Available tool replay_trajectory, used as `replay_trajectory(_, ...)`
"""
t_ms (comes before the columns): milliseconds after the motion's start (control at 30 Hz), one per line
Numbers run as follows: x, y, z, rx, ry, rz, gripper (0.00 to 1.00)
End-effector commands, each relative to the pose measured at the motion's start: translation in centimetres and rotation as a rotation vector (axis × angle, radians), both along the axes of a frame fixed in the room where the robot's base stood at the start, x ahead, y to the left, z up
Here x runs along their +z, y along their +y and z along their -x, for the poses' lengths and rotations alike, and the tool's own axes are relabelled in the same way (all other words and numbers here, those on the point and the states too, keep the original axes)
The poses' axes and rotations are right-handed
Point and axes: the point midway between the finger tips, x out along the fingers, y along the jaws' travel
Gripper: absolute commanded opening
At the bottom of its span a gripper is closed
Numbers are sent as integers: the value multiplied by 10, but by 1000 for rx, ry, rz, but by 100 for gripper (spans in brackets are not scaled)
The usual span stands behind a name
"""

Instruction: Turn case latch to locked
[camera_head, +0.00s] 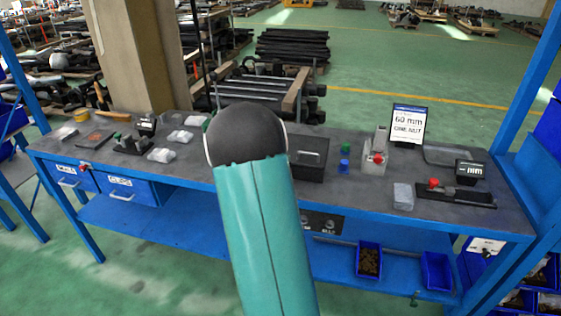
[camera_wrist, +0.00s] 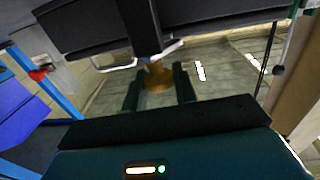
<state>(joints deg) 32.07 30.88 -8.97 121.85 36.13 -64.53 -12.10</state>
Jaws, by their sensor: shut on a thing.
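The dark case (camera_head: 313,160) sits on the bench just right of my teal arm in the head view. In the wrist view the dark case (camera_wrist: 90,25) fills the upper part, with pale metal handle bars along its edge. An orange-brown latch (camera_wrist: 158,75) sticks out from it. My gripper (camera_wrist: 158,88) has its two dark fingers on either side of the latch and is shut on it. The latch's exact angle is hard to tell. In the head view my arm hides the gripper and the latch.
Blue posts stand at both ends. Green floor lies in front.

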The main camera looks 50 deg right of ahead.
Motion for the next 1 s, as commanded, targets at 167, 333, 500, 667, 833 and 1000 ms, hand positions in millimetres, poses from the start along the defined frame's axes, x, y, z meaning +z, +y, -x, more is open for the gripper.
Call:
replay_trajectory(167,-1,2,-4,-162,-1,1,5)
replay_trajectory(333,0,2,-3,-321,-1,1,5)
replay_trajectory(500,0,1,-3,-463,-1,2,5)
replay_trajectory(667,0,1,-2,-568,-2,2,5)
replay_trajectory(833,0,0,-2,-642,-2,1,5)
replay_trajectory(1000,1,0,-1,-680,-3,2,5)
